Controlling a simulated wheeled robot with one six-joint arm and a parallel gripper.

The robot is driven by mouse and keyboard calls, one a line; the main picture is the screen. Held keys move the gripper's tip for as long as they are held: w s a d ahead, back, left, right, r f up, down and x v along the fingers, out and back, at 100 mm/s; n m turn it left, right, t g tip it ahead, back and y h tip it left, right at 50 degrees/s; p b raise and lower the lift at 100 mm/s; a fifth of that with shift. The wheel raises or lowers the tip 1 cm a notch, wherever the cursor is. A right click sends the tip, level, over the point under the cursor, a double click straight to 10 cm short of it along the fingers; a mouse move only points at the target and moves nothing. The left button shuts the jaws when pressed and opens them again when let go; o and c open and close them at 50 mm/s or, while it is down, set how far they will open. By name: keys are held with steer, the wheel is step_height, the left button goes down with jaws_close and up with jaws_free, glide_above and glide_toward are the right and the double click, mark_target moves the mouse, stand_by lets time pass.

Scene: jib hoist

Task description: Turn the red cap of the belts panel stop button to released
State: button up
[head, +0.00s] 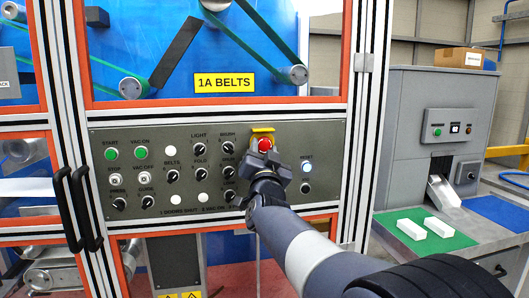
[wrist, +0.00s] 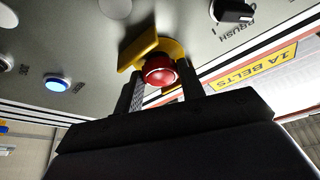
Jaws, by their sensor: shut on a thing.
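The red cap (head: 264,144) of the stop button stands on the grey belts panel (head: 290,139), below the yellow "1A BELTS" label. A yellow guard (head: 262,130) sits around its upper side. In the wrist view the red cap (wrist: 160,71) is between the two fingers of my gripper (wrist: 161,88), with the yellow guard (wrist: 146,52) behind it. My gripper (head: 265,160) reaches up to the cap from below in the head view and is shut on it. The lower part of the cap is hidden by the gripper in the head view.
A blue-lit reset button (head: 306,167) is close to the right of my gripper. Several black knobs, such as the brush knob (head: 227,148), are close to the left. A grey machine (head: 446,110) with a green mat (head: 430,236) stands at the right.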

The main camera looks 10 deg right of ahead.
steer(key=shift+r, duration=0.15)
steer(key=o, duration=1)
steer(key=shift+w, duration=0.15)
steer(key=shift+f, duration=0.2)
steer(key=b+v, duration=0.2)
steer(key=v, duration=0.8)
steer(key=shift+s+a+f, duration=0.1)
steer(key=shift+s+f, duration=0.05)
steer(key=shift+s, duration=0.2)
steer(key=p+x, duration=0.2)
steer(key=x, duration=0.8)
steer(key=shift+w+r, duration=0.2)
steer(key=shift+w, duration=0.05)
steer(key=shift+w, duration=0.1)
